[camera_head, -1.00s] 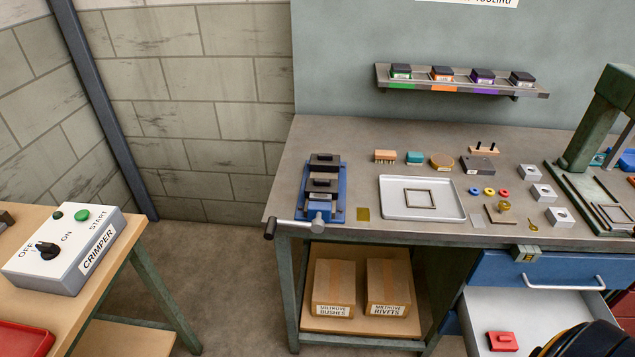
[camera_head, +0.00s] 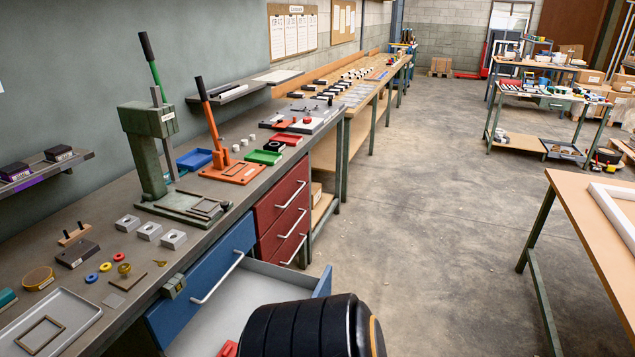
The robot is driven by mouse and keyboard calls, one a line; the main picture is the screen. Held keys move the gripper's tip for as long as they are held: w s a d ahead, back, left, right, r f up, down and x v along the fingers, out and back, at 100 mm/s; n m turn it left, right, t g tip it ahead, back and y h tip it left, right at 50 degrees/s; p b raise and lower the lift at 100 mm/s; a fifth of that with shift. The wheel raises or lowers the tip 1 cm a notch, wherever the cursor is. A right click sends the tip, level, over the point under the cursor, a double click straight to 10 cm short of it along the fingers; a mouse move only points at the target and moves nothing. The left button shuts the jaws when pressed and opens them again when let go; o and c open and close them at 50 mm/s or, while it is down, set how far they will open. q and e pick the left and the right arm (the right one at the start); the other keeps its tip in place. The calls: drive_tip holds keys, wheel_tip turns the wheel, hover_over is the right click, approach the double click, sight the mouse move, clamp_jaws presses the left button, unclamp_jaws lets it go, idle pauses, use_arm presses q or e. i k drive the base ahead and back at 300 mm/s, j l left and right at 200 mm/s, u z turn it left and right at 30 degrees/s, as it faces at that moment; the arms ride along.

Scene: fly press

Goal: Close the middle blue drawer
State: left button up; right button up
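The blue drawer unit is under the workbench. Its top drawer front (camera_head: 207,281) is shut and has a pale bar handle. Below it an open drawer (camera_head: 262,300) sticks out into the room, with a grey interior and a blue side edge at right. A small red object (camera_head: 228,348) lies in it, partly hidden. A black rounded part of my own body covers the near part of this drawer, and its front is hidden. Neither of my grippers shows in this view.
A red drawer unit (camera_head: 282,214) stands right of the blue one, its drawers shut. The bench carries a green press (camera_head: 150,160), an orange lever tool (camera_head: 230,168) and small parts. Open concrete floor (camera_head: 430,200) lies to the right, bounded by a wooden table (camera_head: 600,215).

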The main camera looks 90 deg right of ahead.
sight(253, 284)
drive_tip(key=z, duration=2.55)
drive_tip(key=i+l+u, duration=0.2)
drive_tip(key=i+l, duration=0.1)
drive_tip(key=l, duration=0.05)
